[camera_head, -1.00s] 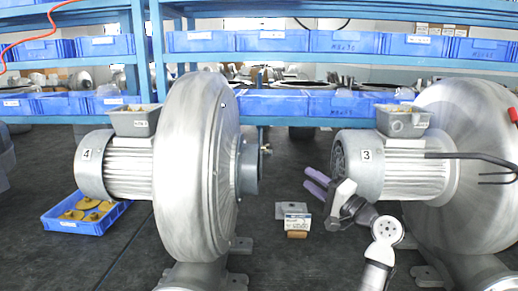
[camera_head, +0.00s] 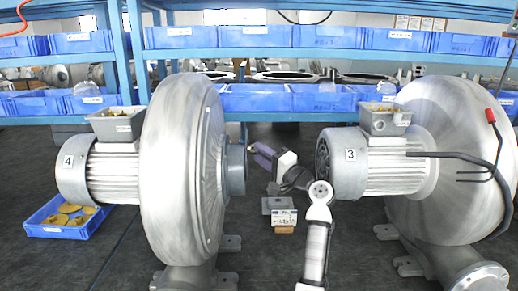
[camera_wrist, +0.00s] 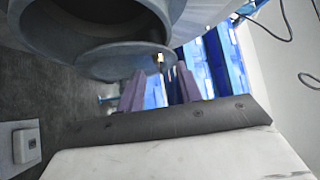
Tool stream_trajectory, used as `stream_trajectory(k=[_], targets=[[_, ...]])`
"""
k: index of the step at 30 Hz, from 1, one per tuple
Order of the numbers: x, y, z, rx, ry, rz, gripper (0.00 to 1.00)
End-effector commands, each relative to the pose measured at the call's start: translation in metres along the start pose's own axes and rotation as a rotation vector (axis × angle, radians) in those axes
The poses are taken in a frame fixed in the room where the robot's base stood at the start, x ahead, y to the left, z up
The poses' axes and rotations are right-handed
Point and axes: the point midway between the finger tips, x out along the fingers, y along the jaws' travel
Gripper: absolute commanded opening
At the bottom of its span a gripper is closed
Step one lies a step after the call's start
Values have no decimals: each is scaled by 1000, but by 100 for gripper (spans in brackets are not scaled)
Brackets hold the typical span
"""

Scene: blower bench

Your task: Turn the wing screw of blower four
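Blower four (camera_head: 185,170), a grey metal blower with a "4" label on its motor, stands at the left in the head view. Its round outlet flange (camera_head: 236,168) faces right, and shows at the top of the wrist view (camera_wrist: 125,62). My gripper (camera_head: 259,151) is just right of the flange. Its two purple fingers (camera_wrist: 160,78) are apart, with the screw seen in the gap between their tips; contact is not visible.
Blower three (camera_head: 375,165) stands close to the right of my arm, with a black cable (camera_head: 470,157). A small labelled box (camera_head: 283,217) is on the dark floor between the blowers. A blue tray (camera_head: 60,228) of yellow parts is at the left. Blue shelves (camera_head: 260,60) stand behind.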

Motion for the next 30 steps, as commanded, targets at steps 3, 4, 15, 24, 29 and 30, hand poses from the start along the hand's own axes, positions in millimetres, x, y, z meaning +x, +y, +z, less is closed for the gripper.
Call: stream_trajectory(k=[3, 4, 15, 24, 29, 30], targets=[[10, 0, 0, 1, -1, 1, 35], [12, 0, 0, 1, -1, 1, 35], [14, 0, 0, 0, 0, 0, 29], [14, 0, 0, 0, 0, 0, 0], [13, 2, 1, -5, -1, -5, 0], [13, 3, 1, -9, -1, -9, 0]])
